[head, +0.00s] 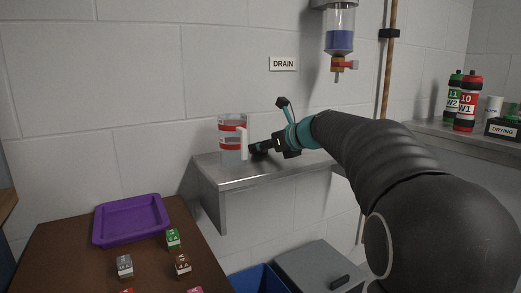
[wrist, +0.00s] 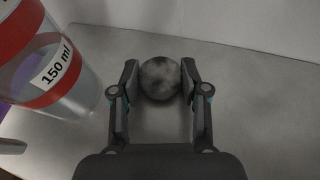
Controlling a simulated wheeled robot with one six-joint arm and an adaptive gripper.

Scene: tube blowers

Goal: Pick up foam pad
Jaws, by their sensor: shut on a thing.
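A round, mottled dark grey foam pad (wrist: 160,79) sits between the two fingers of my gripper (wrist: 160,84) in the wrist view. My gripper is shut on it, with one finger against each side. In the head view my gripper (head: 259,147) is low over the steel shelf (head: 222,176), just right of the clear measuring jug. The pad cannot be made out clearly there. I cannot tell whether the pad still touches the shelf.
The clear jug (head: 233,149) with red bands stands close left of my gripper; its 150 ml label (wrist: 52,66) shows in the wrist view. A blue-filled dispenser (head: 340,40) hangs above. A purple tray (head: 131,239) and several small blocks lie on the brown table.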

